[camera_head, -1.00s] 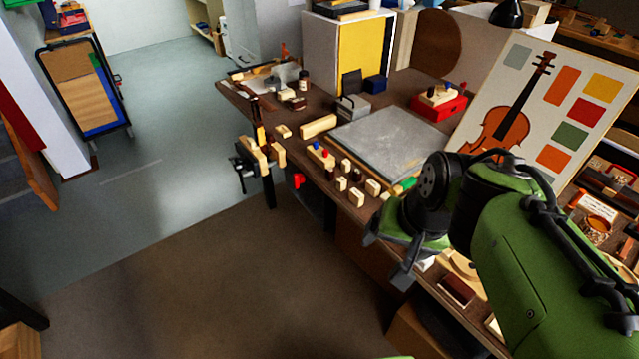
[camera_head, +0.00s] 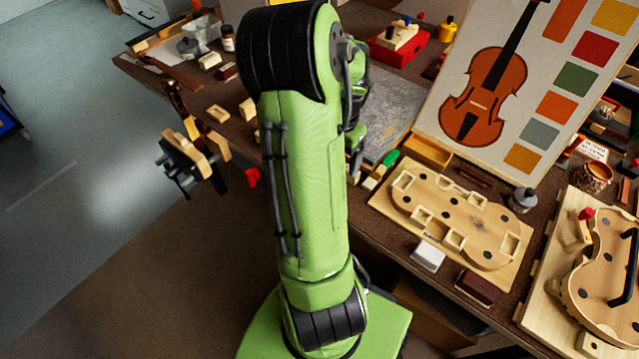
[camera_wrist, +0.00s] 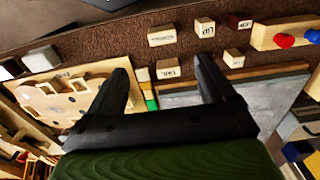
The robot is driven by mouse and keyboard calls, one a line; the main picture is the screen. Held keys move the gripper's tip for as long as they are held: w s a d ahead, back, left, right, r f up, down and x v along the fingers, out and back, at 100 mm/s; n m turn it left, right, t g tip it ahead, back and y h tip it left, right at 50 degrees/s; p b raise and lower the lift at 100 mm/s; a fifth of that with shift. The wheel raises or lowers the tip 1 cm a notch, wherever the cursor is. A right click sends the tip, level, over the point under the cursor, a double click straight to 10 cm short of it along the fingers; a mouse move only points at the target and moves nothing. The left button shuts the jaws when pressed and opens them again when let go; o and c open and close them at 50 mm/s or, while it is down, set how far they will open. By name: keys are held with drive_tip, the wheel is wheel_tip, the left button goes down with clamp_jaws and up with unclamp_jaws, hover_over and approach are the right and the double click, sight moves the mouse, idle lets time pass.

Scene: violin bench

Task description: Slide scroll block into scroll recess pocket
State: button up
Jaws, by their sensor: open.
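In the wrist view my gripper (camera_wrist: 163,68) is open, its two black fingers apart with nothing held between them. Beyond the fingertips several small pale wooden blocks stand on the brown bench. The longest, the scroll block (camera_wrist: 162,36), carries upside-down lettering that seems to read SCROLL. A block that seems marked TAIL (camera_wrist: 168,69) appears between the fingers. The light wooden board with framed pockets (camera_head: 480,252) lies right of my arm in the head view, and at left in the wrist view (camera_wrist: 45,110). I cannot tell which pocket is the scroll recess. My arm hides the gripper and most blocks in the head view.
A grey slab (camera_head: 392,105) lies beside the blocks, partly behind my arm. A red box (camera_head: 398,48) and a violin poster (camera_head: 505,90) stand behind. A second wooden fixture with a violin-shaped form (camera_head: 550,300) is at the right. A clamp (camera_head: 190,160) sits on the left bench edge.

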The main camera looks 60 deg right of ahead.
wheel_tip(320, 180, down, 9)
drive_tip(key=b, duration=0.2)
drive_tip(key=shift+f+b, duration=0.1)
drive_tip(key=shift+b, duration=0.2)
drive_tip(key=f, duration=0.1)
drive_tip(key=f+b, duration=0.1)
drive_tip(key=f, duration=0.1)
drive_tip(key=f+b, duration=0.1)
drive_tip(key=f, duration=0.1)
drive_tip(key=shift+w+f, duration=0.15)
drive_tip(key=shift+w, duration=0.1)
drive_tip(key=shift+c, duration=0.6)
drive_tip(key=c, duration=0.9)
